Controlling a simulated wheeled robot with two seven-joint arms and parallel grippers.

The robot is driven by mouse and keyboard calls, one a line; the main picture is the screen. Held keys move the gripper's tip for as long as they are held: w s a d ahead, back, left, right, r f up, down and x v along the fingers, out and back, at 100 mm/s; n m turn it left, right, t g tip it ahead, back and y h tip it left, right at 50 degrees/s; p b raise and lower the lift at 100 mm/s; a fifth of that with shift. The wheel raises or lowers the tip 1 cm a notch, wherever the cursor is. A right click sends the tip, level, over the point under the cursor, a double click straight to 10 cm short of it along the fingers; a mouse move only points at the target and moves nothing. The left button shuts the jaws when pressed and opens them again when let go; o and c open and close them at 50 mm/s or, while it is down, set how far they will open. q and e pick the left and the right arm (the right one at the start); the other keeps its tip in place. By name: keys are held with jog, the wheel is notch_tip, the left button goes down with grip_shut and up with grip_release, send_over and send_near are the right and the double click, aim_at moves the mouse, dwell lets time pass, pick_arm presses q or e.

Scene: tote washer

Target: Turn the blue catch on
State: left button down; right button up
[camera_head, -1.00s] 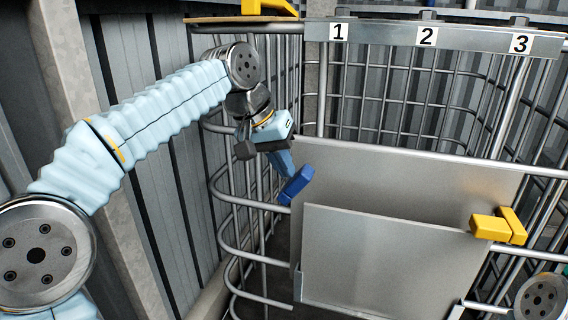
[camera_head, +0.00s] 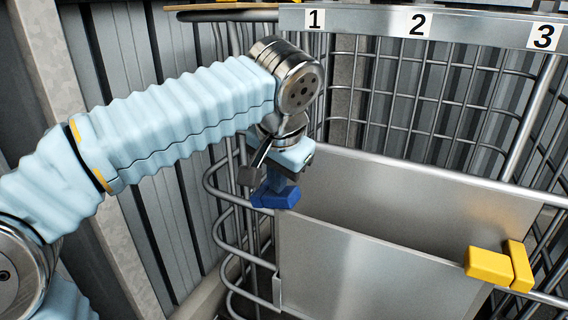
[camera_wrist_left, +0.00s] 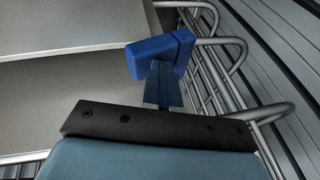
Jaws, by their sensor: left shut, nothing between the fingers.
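The blue catch (camera_head: 284,198) sits at the upper left corner of the front grey panel of the wire cage. It also shows in the left wrist view (camera_wrist_left: 152,57), as a blue block with a second blue piece at its right end. My left gripper (camera_head: 274,183) points down at the catch from above, shut and empty. In the left wrist view its blue fingers (camera_wrist_left: 163,86) reach to the catch's lower edge and overlap it. I cannot tell whether they touch it. My right gripper is not in view.
A yellow catch (camera_head: 489,264) sits at the front panel's right side. Grey panels (camera_head: 350,270) and cage bars (camera_head: 222,225) surround the blue catch. A rail (camera_head: 365,21) labelled 1, 2, 3 runs along the top. A corrugated wall (camera_head: 185,215) stands close on the left.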

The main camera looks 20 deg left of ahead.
pick_arm(q)
jog(key=shift+s+d+f, duration=0.1)
jog(key=shift+d+f, duration=0.7)
jog(key=shift+d, duration=0.05)
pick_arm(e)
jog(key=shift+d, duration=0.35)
pick_arm(q)
jog(key=shift+f, duration=0.2)
